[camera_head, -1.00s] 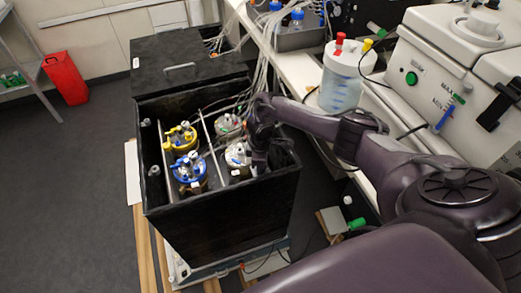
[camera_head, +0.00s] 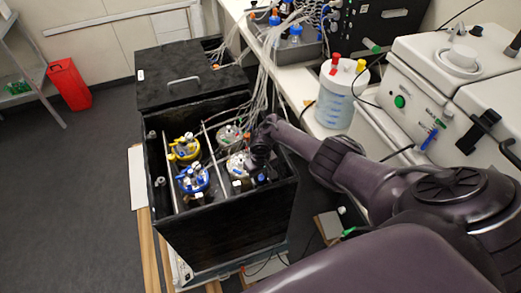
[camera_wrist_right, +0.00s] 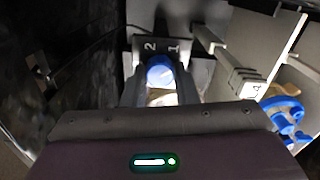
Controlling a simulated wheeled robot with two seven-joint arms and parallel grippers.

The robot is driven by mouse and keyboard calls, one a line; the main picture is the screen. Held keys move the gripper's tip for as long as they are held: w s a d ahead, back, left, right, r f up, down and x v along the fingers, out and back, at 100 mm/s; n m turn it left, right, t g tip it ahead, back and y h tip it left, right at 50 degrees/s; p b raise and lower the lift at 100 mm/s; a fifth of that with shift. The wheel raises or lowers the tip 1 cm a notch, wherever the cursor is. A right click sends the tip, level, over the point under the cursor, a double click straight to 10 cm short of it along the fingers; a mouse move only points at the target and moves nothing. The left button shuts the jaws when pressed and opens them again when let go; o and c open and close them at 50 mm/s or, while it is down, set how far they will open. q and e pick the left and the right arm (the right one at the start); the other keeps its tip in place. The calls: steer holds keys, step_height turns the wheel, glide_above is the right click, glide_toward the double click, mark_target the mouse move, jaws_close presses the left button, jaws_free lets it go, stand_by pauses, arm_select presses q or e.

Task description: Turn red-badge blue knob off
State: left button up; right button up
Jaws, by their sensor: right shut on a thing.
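A blue knob (camera_wrist_right: 159,73) shows in the right wrist view, in front of a dark plate with the numbers 2 and 1. My right gripper (camera_wrist_right: 160,92) is shut on this knob, with one grey finger on each side of it. I cannot make out a red badge in these frames. In the head view my right gripper (camera_head: 262,168) is down inside the near right corner of the black open box (camera_head: 235,232), and my own arm hides part of that corner. My left gripper is not in view.
Vessels with a yellow top (camera_head: 185,148), a blue top (camera_head: 193,179) and metal lids (camera_head: 230,135) stand in the box, close to my right gripper. Tubes hang over its back edge. A bench with a white bottle (camera_head: 336,95) and white machines (camera_head: 440,70) is at right.

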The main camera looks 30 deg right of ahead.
mark_target(261, 177)
steer(key=m, duration=0.2)
steer(key=m+p, duration=0.1)
steer(key=shift+w+r+m+p, duration=0.1)
steer(key=shift+r+m+p, duration=0.1)
steer(key=shift+m+p, duration=0.75)
steer(key=shift+m, duration=1.15)
steer(key=shift+w+d, duration=0.1)
steer(key=o, duration=1)
steer(key=shift+f, duration=0.15)
step_height(261, 177, up, 5)
steer(key=p, duration=0.3)
steer(key=shift+r+p, duration=0.2)
steer(key=shift+p, duration=0.15)
steer(key=shift+r, duration=0.25)
steer(key=shift+r+b, duration=0.3)
steer(key=shift+r, duration=0.65)
